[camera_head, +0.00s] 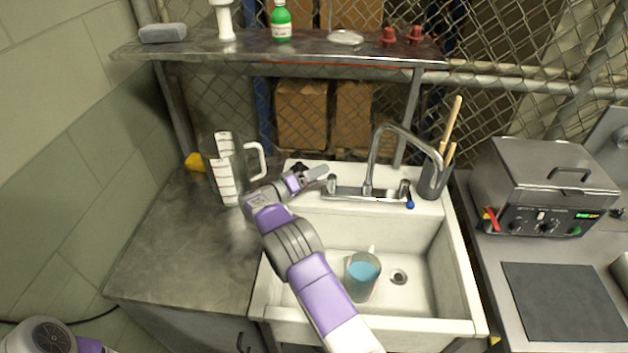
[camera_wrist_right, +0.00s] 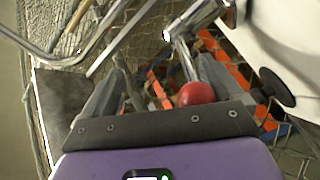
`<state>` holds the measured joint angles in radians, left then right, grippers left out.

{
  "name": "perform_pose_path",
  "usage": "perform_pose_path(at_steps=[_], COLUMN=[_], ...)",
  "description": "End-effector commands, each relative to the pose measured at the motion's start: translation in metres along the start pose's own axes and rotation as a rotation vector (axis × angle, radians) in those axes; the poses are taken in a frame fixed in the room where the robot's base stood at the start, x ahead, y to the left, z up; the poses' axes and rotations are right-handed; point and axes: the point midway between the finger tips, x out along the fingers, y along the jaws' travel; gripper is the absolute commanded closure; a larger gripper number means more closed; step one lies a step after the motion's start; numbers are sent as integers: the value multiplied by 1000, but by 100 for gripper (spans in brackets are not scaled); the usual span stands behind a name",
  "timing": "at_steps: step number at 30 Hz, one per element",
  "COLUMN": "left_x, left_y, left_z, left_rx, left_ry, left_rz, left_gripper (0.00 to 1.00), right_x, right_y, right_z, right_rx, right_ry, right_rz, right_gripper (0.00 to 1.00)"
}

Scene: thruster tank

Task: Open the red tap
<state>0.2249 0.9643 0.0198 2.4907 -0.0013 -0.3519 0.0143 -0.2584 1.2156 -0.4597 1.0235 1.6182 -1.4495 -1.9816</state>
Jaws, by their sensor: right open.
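The faucet (camera_head: 370,165) stands at the back of the white sink (camera_head: 460,270), with a blue-tipped tap handle (camera_head: 410,203) on its right. The red tap knob (camera_wrist_right: 197,93) shows in the right wrist view, at the end of a metal lever. It lies in front of the palm, between the spread fingers, nearer the right finger; I cannot tell if they touch. My right gripper (camera_head: 312,173) is open at the faucet's left side in the head view, where the red knob is hidden. My left gripper is not in view.
A blue-filled cup (camera_head: 362,274) stands in the basin near the drain. A large measuring jug (camera_head: 222,167) is left of my right gripper. A utensil holder (camera_head: 433,180) stands right of the faucet. A metal shelf (camera_head: 290,48) hangs above. The left counter (camera_head: 180,245) is clear in front.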

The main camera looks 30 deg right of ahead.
Motion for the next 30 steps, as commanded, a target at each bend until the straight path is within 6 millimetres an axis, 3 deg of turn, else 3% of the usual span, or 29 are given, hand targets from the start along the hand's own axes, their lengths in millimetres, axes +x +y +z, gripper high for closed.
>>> perform_pose_path(at_steps=[1,3,12,18,19,22,23,24,30], left_x=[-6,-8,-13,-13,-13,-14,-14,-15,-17], left_y=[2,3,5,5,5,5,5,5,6], left_z=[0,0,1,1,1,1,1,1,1], left_rx=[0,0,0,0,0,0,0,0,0], left_ry=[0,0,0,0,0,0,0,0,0], left_rz=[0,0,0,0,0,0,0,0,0], left_gripper=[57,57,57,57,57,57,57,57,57], right_x=[0,-1,-2,-2,-4,-6,-8,-10,-24], right_y=[33,44,64,64,18,18,18,17,12], right_z=[-25,-32,-44,-44,-11,-11,-11,-11,-8], right_rx=[48,50,50,50,-51,-52,-52,-53,-61], right_ry=[22,23,23,24,5,5,5,6,1], right_rz=[28,30,33,33,-6,-7,-8,-10,-15], right_gripper=[24,24,24,24,24,24,31,48,48])
